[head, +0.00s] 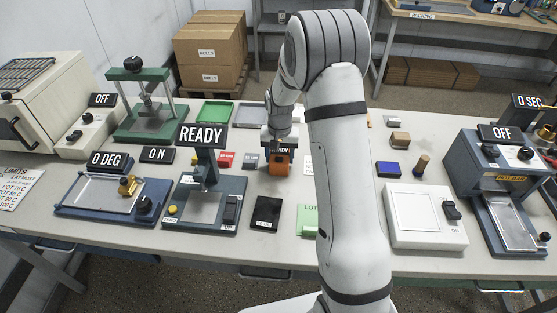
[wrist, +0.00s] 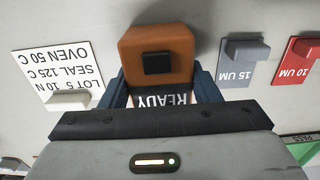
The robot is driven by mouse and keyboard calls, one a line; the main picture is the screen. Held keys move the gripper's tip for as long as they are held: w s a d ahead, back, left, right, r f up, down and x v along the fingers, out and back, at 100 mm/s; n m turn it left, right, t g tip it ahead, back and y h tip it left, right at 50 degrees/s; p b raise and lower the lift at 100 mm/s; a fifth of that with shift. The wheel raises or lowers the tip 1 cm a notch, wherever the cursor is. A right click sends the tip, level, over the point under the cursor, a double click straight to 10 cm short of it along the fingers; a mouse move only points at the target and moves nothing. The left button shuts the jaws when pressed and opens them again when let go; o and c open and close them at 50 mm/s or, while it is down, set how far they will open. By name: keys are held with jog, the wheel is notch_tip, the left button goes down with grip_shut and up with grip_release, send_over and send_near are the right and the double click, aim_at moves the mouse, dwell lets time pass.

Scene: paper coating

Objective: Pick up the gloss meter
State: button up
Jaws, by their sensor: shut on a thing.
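The gloss meter (head: 279,165) looks to be the small orange-brown block in the middle of the table in the head view. In the wrist view the block (wrist: 135,45) has a black square on it and a dark READY label at its near end. My gripper (wrist: 161,88) has its blue fingers on either side of the block and is shut on it. In the head view my gripper (head: 281,150) is at the block, partly hidden by my arm. I cannot tell whether the block touches the table.
A grey 15 UM block (wrist: 243,50) and a red 10 UM block (wrist: 297,62) stand close beside it. A white LOT card (wrist: 57,72) lies on the other side. A blue press (head: 205,200) stands to the left, and a black plate (head: 266,212) lies in front.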

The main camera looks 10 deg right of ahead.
jog(key=c, duration=0.6)
jog(key=shift+o, duration=0.2)
